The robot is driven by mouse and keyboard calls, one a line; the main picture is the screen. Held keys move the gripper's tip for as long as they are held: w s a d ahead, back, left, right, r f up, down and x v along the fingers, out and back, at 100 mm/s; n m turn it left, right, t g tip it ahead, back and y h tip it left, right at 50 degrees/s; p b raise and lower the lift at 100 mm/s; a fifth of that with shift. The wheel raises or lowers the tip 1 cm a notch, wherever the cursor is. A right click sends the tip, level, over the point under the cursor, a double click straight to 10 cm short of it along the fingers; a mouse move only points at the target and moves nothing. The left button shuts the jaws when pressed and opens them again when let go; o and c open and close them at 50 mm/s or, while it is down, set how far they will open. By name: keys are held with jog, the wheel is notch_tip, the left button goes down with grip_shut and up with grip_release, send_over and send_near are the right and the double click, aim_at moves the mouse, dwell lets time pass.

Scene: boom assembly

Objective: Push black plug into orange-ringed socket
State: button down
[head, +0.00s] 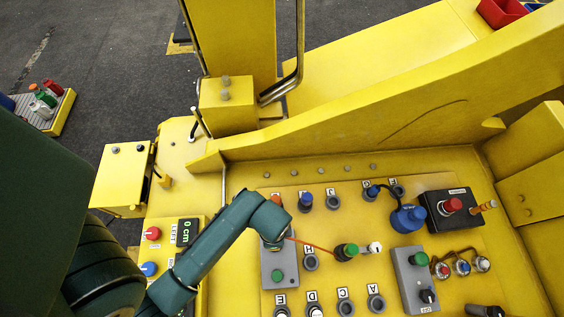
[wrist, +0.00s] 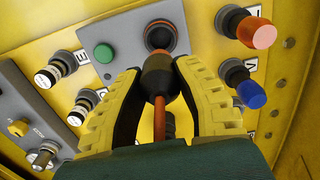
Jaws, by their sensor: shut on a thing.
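My gripper (wrist: 159,76) has its yellow fingers shut on the black plug (wrist: 158,72), a rounded dark body with an orange-brown cable (wrist: 159,120) running back between the fingers. The plug's front end is in line with a dark round socket (wrist: 161,34) with a reddish inside, on a grey panel. The front end overlaps the socket's lower part; I cannot tell whether it is inside or just before it. In the head view my arm covers most of the gripper and plug, over the grey panel (head: 287,275). The orange cable (head: 312,245) leads right from there.
A green button (wrist: 104,53) sits left of the socket on the panel. An orange-capped connector (wrist: 255,32) and a blue connector (wrist: 247,93) stick out at right. A green-and-black connector (head: 347,251) and a blue cap (head: 408,218) stand right of my arm.

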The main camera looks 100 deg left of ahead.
jog(key=shift+f, duration=1.8)
notch_tip(320, 180, down, 3)
jog(key=shift+b, duration=1.2)
jog(key=shift+f, duration=1.3)
jog(key=c, duration=0.8)
grip_release()
jog(key=r, duration=1.2)
jog(key=shift+w, duration=0.2)
jog(key=shift+a, duration=0.1)
